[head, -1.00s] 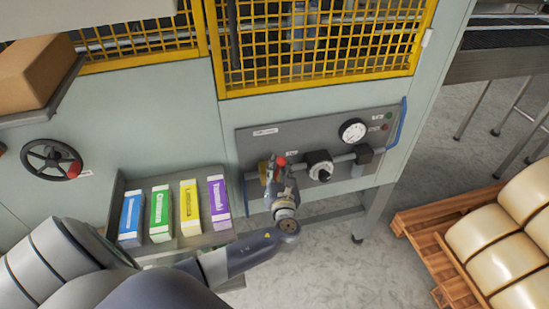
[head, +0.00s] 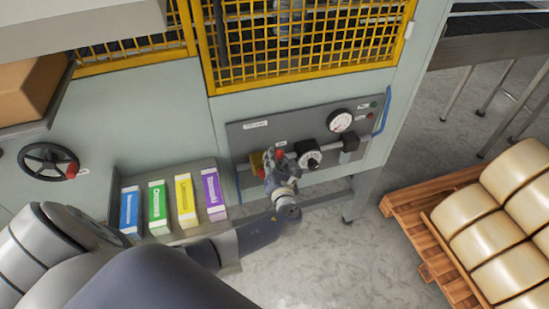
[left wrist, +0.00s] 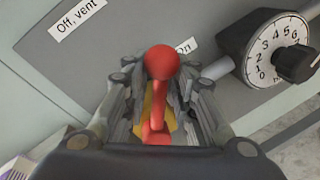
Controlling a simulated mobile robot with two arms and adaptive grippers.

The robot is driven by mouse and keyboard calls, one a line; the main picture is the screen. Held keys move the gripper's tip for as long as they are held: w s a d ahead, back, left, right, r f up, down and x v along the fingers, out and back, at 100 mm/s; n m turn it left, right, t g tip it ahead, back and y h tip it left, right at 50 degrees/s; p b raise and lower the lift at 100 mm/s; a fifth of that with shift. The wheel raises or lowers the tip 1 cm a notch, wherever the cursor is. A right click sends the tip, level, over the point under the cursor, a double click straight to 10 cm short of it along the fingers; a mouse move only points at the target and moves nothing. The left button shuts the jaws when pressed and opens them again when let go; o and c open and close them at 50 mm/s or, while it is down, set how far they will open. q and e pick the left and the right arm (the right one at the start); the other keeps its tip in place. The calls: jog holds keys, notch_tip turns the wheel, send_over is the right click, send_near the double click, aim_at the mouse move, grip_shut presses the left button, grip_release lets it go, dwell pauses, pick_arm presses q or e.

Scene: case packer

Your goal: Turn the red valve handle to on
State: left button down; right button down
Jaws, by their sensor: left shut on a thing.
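The red valve handle (head: 279,154) sits on a yellow valve body (head: 256,161) at the left of the grey panel's pipe. In the left wrist view the handle (left wrist: 160,62) is a red lever with a ball knob, pointing up the picture between an "Off, vent" label (left wrist: 77,18) and a partly hidden "On" label (left wrist: 185,47). My left gripper (head: 272,170) is shut on the handle, with a finger on each side of the lever below the knob. The fingers hide much of the yellow body. My right gripper is not in view.
A black regulator with a numbered dial (head: 310,154) and a round gauge (head: 340,121) are right of the valve. A black handwheel (head: 48,161) and a tray of coloured boxes (head: 220,231) are at left. A pallet of sacks (head: 415,222) stands at right.

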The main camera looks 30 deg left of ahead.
pick_arm(q)
jog(key=c, duration=1.3)
grip_release()
jog(key=shift+d+f, duration=0.15)
jog(key=shift+d, duration=0.05)
jog(key=shift+c, duration=0.2)
jog(key=shift+o, duration=0.2)
jog(key=v, duration=1.2)
jog(key=shift+s, duration=0.1)
